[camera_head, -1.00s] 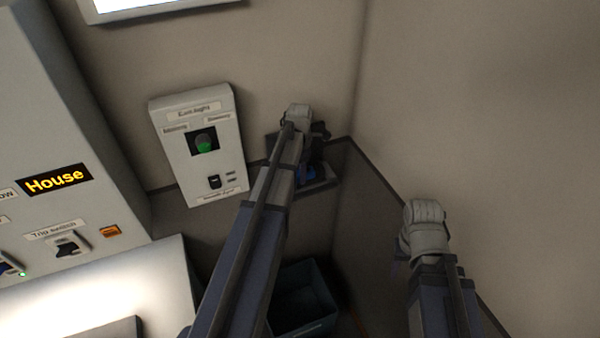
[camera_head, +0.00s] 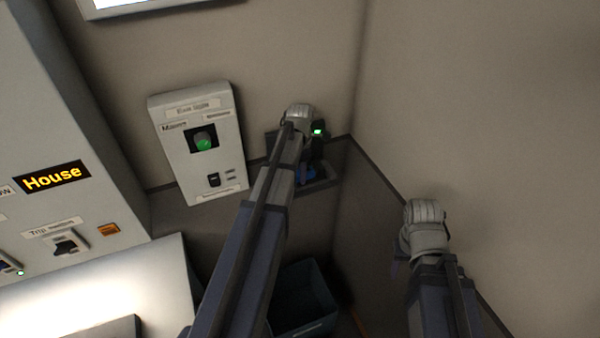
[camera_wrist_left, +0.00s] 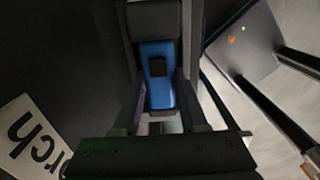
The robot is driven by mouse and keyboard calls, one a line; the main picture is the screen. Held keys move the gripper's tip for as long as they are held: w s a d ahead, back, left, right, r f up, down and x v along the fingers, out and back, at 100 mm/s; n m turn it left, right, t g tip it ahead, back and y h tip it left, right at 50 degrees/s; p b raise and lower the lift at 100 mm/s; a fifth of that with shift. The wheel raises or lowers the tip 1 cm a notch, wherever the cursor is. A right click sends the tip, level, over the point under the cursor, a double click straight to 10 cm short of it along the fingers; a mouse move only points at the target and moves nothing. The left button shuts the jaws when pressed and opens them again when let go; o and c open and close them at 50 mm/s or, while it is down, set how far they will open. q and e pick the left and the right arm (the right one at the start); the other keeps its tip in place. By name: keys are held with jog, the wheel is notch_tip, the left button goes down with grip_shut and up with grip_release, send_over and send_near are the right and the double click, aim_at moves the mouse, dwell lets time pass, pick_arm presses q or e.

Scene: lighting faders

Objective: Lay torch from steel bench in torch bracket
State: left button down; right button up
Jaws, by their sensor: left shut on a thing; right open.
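The blue torch (camera_wrist_left: 157,75) with a black square on it lies between the jaws of my left gripper (camera_wrist_left: 160,100) in the left wrist view. My left gripper is shut on it. In the head view a bit of the torch (camera_head: 308,174) shows beneath my left wrist, at a dark wall fitting (camera_head: 326,182) that looks like the torch bracket. My arm hides most of the fitting, so I cannot tell whether the torch rests in it.
A pale control box (camera_head: 200,170) with a green button is on the wall left of my left gripper. A large grey console (camera_head: 50,120) marked "House" stands at far left. A dark open bin (camera_head: 305,300) is below. The right wall (camera_head: 490,130) is bare.

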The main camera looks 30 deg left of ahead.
pick_arm(q)
jog(key=shift+f, duration=0.2)
jog(key=c, duration=0.6)
grip_release()
jog(key=shift+r+p, duration=2.95)
jog(key=shift+r, duration=0.15)
